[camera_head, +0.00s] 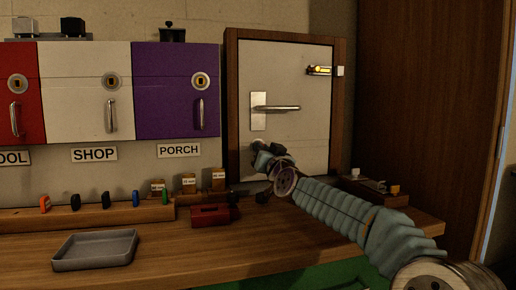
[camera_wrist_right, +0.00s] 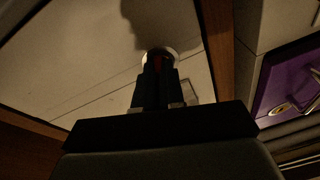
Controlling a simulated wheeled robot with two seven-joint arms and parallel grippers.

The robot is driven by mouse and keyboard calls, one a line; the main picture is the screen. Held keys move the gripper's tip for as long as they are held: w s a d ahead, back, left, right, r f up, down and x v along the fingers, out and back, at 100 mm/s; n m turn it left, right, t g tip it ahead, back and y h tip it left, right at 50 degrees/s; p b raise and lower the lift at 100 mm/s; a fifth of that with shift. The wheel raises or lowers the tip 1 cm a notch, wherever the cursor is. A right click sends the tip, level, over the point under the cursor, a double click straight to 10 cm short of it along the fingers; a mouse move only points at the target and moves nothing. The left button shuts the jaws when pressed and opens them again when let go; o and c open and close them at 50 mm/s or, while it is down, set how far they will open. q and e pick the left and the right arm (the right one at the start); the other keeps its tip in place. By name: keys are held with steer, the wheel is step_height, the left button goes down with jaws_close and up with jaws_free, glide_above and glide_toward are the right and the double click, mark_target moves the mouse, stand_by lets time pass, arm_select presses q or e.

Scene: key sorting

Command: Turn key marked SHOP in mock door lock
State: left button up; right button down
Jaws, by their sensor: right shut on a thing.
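The mock door (camera_head: 300,85) is a pale panel in a brown wooden frame at the back, with a lever handle (camera_head: 275,109). My right gripper (camera_head: 266,150) is at the lower left of this panel, below the handle. Its dark fingers (camera_wrist_right: 160,65) are shut on a small reddish piece (camera_wrist_right: 160,61), apparently a key's head. The round pale lock face (camera_wrist_right: 172,54) is right behind the fingertips. The fingers hide the key's shaft, so I cannot tell how far it is in. Its marking cannot be read. My left gripper is out of view.
A wooden rack (camera_head: 90,218) holds several keys with coloured heads. A grey tray (camera_head: 95,250) lies empty at the front left. A red block (camera_head: 214,215) lies near the middle. Red, white and purple cabinets (camera_head: 176,90) stand behind; a SHOP label (camera_head: 94,154) is under the white one.

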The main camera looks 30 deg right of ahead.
steer(key=shift+d+f+n+y+b, duration=0.1)
steer(key=shift+n+y+b, duration=0.3)
steer(key=shift+n+b, duration=0.9)
steer(key=shift+n+p, duration=0.3)
steer(key=shift+p, duration=0.2)
steer(key=c, duration=1.2)
jaws_free()
steer(key=shift+o, duration=0.2)
